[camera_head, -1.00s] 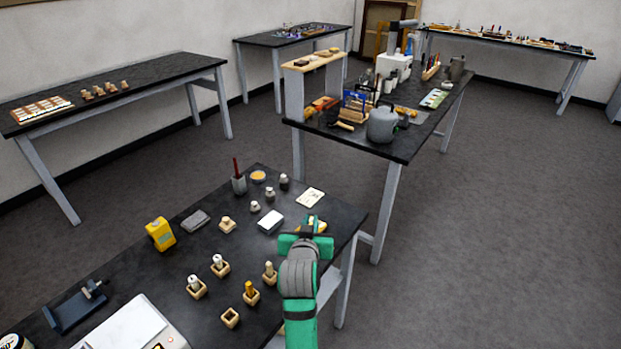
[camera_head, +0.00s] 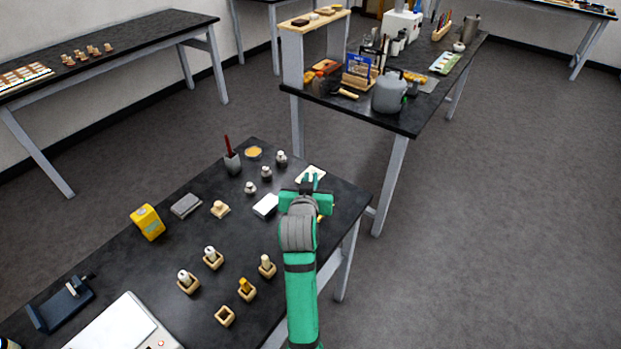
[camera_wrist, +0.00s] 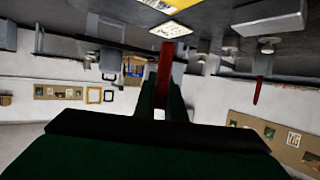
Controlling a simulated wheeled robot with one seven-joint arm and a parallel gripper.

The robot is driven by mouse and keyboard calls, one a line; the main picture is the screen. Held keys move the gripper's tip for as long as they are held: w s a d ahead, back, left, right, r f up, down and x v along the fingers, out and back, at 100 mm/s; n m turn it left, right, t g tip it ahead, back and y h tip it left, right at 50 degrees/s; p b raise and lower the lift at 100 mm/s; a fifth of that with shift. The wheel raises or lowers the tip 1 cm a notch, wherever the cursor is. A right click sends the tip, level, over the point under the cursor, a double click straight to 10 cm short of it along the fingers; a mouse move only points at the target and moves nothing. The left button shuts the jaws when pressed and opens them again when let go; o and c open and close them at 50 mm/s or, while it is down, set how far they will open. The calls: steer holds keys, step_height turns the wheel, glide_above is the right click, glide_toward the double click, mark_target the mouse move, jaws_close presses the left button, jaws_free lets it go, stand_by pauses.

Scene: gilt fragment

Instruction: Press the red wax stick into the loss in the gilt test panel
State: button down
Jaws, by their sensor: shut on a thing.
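My gripper (camera_head: 307,187) is over the far right part of the near black table, its jaws pointing away from the head camera. In the wrist view my gripper (camera_wrist: 166,100) is shut on a red stick (camera_wrist: 166,65), which stands out past the fingertips. The wrist picture is upside down, with the table at the top. A yellow panel (camera_wrist: 172,4), likely the gilt test panel, is cut by the top edge there. In the head view only a yellow sliver (camera_head: 321,217) shows beside my arm. The loss is not visible. I cannot see the stick touching anything.
A pale card (camera_head: 312,172) lies just beyond my gripper. A white block (camera_head: 265,205) and small bottles (camera_head: 266,172) stand to the left. A grey holder (camera_head: 232,162) bears another red stick (camera_head: 227,144). Several wooden pots (camera_head: 247,290) stand nearer. The floor to the right is clear.

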steer(key=shift+a+f, duration=0.1)
steer(key=shift+f, duration=2.55)
steer(key=shift+s, duration=0.1)
steer(key=shift+f, duration=0.35)
stand_by(2.0)
steer(key=shift+r, duration=2.6)
